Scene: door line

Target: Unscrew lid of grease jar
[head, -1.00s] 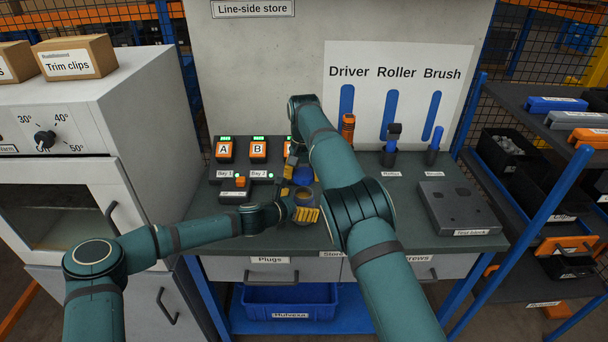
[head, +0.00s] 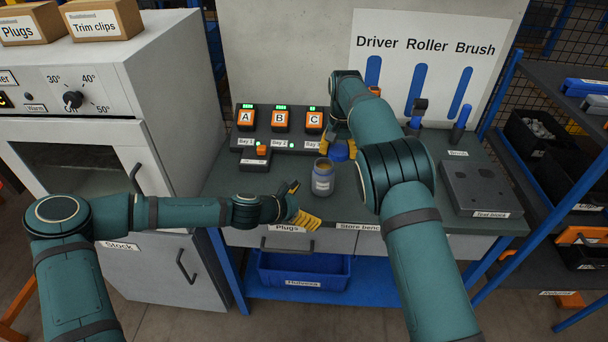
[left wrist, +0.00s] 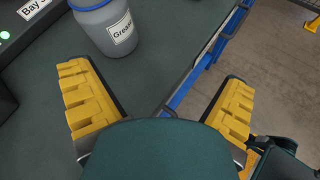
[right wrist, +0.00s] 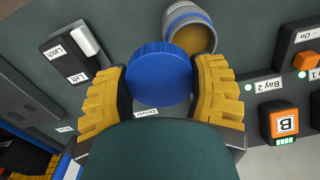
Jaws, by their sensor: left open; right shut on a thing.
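The grease jar (head: 323,182) stands upright and open on the bench, a grey jar with a "Grease" label and yellowish-brown grease showing at its mouth. It also shows in the left wrist view (left wrist: 112,30) and the right wrist view (right wrist: 190,32). The blue lid (right wrist: 158,72) is off the jar, between the fingers of my right gripper (head: 338,146), which is shut on it just behind and right of the jar. I cannot tell whether the lid touches the bench. My left gripper (head: 299,204) is open and empty, left of the jar near the bench's front edge, apart from it.
The A, B, C button panel (head: 280,120) stands behind and left of the jar. A grey test block (head: 482,187) lies at the bench's right, with the roller and brush holders behind it. The bench right of my right arm is partly clear.

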